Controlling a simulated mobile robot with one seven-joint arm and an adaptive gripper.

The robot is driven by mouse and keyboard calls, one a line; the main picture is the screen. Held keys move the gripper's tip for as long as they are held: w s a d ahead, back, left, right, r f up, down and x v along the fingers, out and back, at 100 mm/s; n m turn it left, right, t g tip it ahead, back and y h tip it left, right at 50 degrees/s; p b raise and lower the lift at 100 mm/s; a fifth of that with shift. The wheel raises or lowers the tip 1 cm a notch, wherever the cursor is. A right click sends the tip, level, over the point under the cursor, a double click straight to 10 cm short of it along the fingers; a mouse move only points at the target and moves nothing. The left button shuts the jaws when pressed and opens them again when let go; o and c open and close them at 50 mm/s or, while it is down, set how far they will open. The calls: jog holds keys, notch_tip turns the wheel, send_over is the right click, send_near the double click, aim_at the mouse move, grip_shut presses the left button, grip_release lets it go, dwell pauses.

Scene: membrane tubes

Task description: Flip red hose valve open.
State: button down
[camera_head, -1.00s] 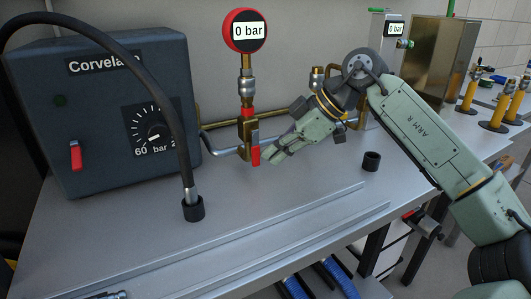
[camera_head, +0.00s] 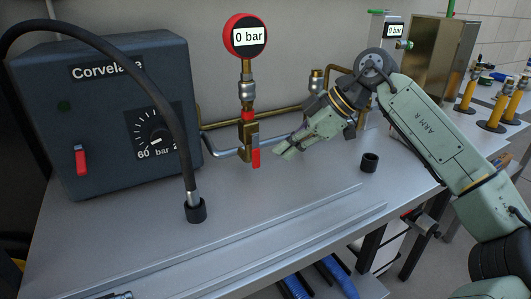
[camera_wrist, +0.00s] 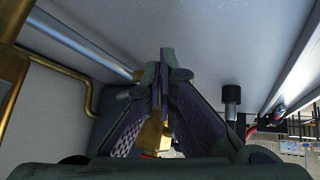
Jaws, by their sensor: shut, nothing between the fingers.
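The red valve handle (camera_head: 255,158) hangs down from the brass valve body (camera_head: 246,138), below the round red gauge (camera_head: 245,36) that reads 0 bar. My gripper (camera_head: 283,150) is just right of the handle, tilted down toward it, with a visible gap between. The fingers are shut and empty. In the wrist view the fingertips (camera_wrist: 164,62) meet. I cannot make out the red handle clearly in that view.
The blue-grey Corvelaire box (camera_head: 90,120) with a red switch stands at left. A black hose (camera_head: 165,100) arches down to the bench. A small black cup (camera_head: 370,163) stands right of my gripper. Brass and grey pipes run behind the valve.

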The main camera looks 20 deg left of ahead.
jog(key=w+d+p, duration=0.1)
jog(key=w+d+r+p, duration=0.1)
jog(key=shift+w+r+p, duration=0.2)
jog(key=shift+w+p, duration=0.15)
jog(key=shift+p, duration=0.05)
jog(key=shift+w+d+f, duration=0.1)
jog(key=shift+w+d, duration=0.25)
